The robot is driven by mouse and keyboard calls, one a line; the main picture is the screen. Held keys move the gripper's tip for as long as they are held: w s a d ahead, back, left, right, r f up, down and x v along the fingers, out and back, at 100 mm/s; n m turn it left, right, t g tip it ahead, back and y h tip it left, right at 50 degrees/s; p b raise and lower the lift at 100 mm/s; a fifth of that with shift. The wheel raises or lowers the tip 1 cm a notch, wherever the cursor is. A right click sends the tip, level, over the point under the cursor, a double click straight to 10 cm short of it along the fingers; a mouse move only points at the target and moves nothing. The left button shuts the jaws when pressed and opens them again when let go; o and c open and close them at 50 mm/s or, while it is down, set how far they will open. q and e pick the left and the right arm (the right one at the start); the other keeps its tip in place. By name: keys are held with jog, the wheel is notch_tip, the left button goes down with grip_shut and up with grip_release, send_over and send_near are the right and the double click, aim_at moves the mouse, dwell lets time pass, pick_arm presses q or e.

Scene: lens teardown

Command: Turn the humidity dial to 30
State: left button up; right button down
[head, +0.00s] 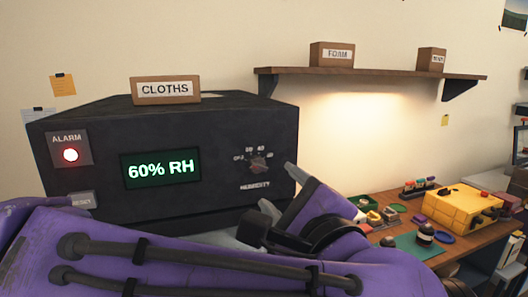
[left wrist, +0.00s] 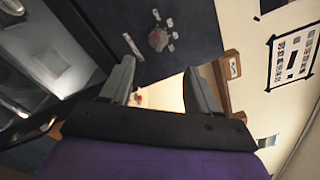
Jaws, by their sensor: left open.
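The humidity dial (head: 258,164) is a small knob on the right of a dark cabinet's (head: 225,190) front, with number marks around its top and left. Its pointer is too small to read. The green display (head: 160,168) reads 60% RH. My left gripper (head: 280,187) is open and empty, just below and right of the dial, apart from it. In the left wrist view, the dial (left wrist: 158,40) shows beyond the gap between the open fingers (left wrist: 160,66). My right gripper is not in view.
A red alarm light (head: 70,155) is lit above the reset button (head: 81,200). A cloths box (head: 165,90) sits on the cabinet. A shelf (head: 370,73) with boxes hangs to the right, above a workbench holding a yellow case (head: 455,205) and small parts.

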aim_at(262, 169)
pick_arm(q)
jog(key=p+x, duration=0.2)
jog(key=x, duration=0.2)
jog(key=p+x, duration=0.2)
jog(key=x, duration=0.3)
jog(key=shift+s+a, duration=0.15)
jog(key=shift+a, duration=0.05)
jog(key=shift+w+f+p, duration=0.15)
jog(key=shift+w+p, duration=0.15)
